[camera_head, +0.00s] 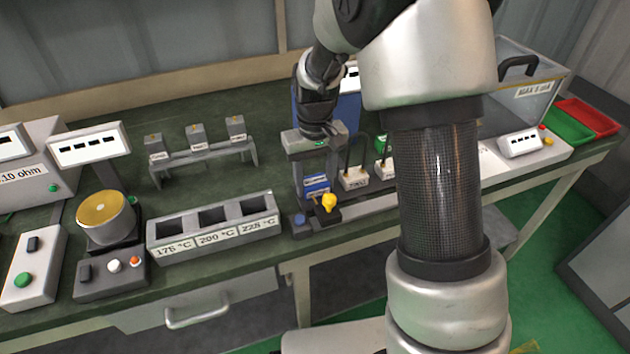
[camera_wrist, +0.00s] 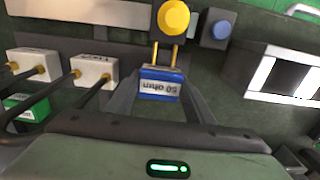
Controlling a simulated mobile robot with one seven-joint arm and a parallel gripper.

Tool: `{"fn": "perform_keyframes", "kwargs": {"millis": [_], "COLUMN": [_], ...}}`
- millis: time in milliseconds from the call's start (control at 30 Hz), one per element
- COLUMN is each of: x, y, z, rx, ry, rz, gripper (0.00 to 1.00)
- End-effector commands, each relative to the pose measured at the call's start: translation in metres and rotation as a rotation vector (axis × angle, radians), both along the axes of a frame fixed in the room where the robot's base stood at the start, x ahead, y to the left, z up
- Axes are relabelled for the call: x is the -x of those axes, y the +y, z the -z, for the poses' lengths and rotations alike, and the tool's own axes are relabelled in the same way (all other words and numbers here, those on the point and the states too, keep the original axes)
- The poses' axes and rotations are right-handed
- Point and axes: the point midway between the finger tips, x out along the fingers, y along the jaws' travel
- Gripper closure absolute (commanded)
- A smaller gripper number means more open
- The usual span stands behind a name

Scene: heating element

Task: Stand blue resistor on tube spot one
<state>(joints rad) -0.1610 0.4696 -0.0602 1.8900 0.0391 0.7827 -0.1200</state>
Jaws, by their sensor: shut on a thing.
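The blue resistor (camera_wrist: 160,85) is a small blue block with a white label, seemingly "50 ohm" upside down, and two gold prongs. It sits between the fingers of my gripper (camera_wrist: 160,92), which is shut on it. In the head view the resistor (camera_head: 316,184) is below my gripper (camera_head: 315,172), just behind a yellow round knob (camera_head: 328,203). In the wrist view the prongs point toward this yellow knob (camera_wrist: 173,18); I cannot tell whether they touch anything. Two white labelled blocks (camera_head: 354,178) (camera_head: 386,169) stand to the right; I cannot tell which is tube spot one.
A grey three-slot holder (camera_head: 214,228) marked 175, 200 and 225 °C stands front left. Behind it is a rack (camera_head: 203,153) with three grey blocks. A gold-topped device (camera_head: 106,214) stands further left. Black cords run by the white blocks. A clear bin (camera_head: 525,85) is at right.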

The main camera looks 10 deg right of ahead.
Motion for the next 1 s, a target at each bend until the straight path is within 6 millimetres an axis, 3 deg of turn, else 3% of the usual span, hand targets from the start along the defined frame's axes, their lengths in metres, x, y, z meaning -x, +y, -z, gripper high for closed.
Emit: {"fn": "perform_keyframes", "kwargs": {"millis": [67,100,200,600,1000], "x": [0.000,0.000,0.000,0.000,-0.001], "y": [0.000,0.000,0.000,0.000,0.000], "z": [0.004,0.003,0.003,-0.007,-0.088], "rx": [0.000,0.000,0.000,0.000,-0.001], "ry": [0.000,0.000,0.000,-0.001,-0.004], "rz": [0.000,0.000,0.000,0.000,0.000], "gripper": [0.77,0.49,0.33,0.33,0.33]}}
